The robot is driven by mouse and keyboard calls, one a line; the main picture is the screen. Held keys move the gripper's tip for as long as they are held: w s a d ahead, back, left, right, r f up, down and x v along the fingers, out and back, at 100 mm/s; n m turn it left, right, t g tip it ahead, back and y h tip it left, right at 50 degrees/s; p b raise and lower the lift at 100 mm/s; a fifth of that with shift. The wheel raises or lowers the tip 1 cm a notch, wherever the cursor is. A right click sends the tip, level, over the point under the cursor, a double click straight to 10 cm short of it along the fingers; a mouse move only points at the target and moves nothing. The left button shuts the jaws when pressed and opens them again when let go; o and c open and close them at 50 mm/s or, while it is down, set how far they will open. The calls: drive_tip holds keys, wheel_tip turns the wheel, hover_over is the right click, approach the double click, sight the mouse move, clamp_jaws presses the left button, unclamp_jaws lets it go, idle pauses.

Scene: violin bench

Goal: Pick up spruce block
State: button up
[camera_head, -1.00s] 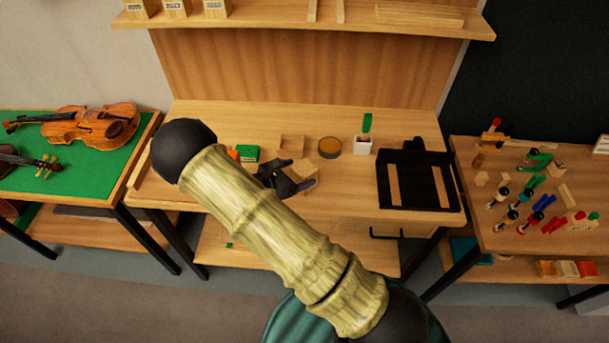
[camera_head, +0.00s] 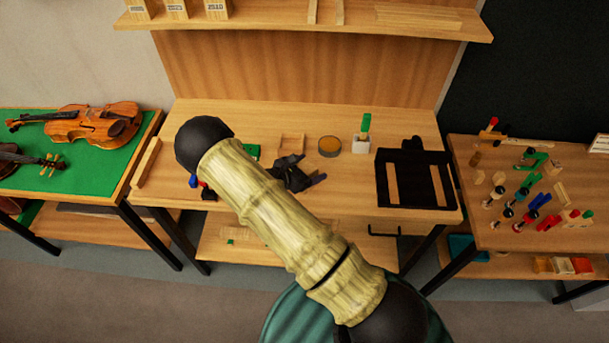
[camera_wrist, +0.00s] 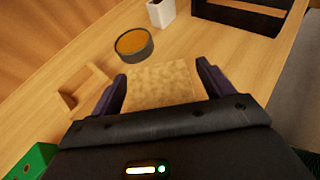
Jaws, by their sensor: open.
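The spruce block (camera_wrist: 160,85), a pale wooden block with speckled grain, lies on the bench top in the wrist view. My gripper (camera_wrist: 162,72) is open, with one dark finger on each side of the block. A gap shows between the right finger and the block; I cannot tell whether the left finger touches it. In the head view my gripper (camera_head: 311,169) is low over the middle of the bench and hides most or all of the block.
A round tin with amber contents (camera_head: 329,146), a small wooden tray (camera_head: 292,143) and a white cup with a green item (camera_head: 361,145) stand behind. A black frame (camera_head: 415,177) lies to the right. A green box (camera_wrist: 33,160) is at lower left.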

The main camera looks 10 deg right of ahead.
drive_tip(key=shift+c, duration=0.4)
drive_tip(key=c, duration=1.1)
drive_tip(key=shift+o, duration=0.2)
drive_tip(key=shift+r, duration=0.15)
wheel_tip(320, 180, up, 10)
drive_tip(key=shift+f+b, duration=0.1)
drive_tip(key=shift+b, duration=1.1)
